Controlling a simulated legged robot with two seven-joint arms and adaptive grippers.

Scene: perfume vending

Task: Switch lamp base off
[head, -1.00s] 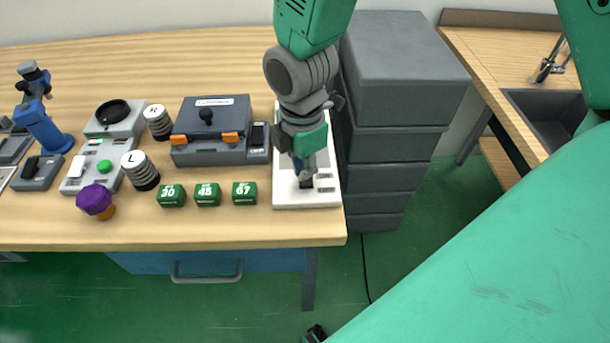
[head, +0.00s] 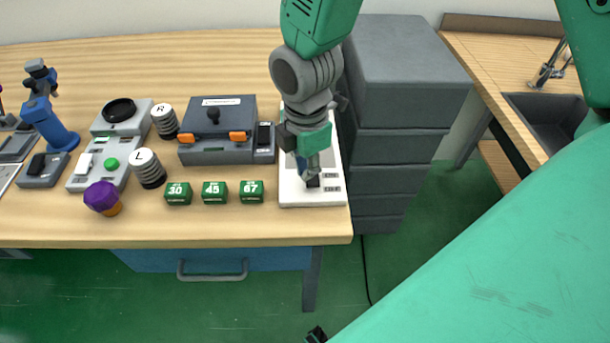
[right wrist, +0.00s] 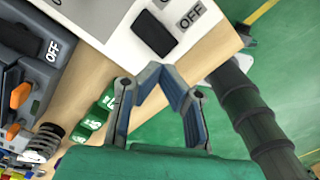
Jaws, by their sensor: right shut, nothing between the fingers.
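The white lamp base (head: 334,200) stands at the right end of the wooden table in the head view, partly hidden by my right gripper. Its black rocker switch (head: 313,182) is near the front edge, beside small labels. In the right wrist view the switch (right wrist: 154,35) lies ahead of the fingertips, with an OFF label (right wrist: 191,15) next to it. My right gripper (head: 306,172) is shut and empty, pointing down just behind the switch in the head view. Its fingertips (right wrist: 158,70) meet in the wrist view; whether they touch the base I cannot tell. My left gripper is out of view.
A stack of dark grey boxes (head: 405,100) stands close to the right of the base. A grey device (head: 216,125) with orange latches and green number blocks (head: 214,192) are to the left. The table's front edge lies just below the base.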

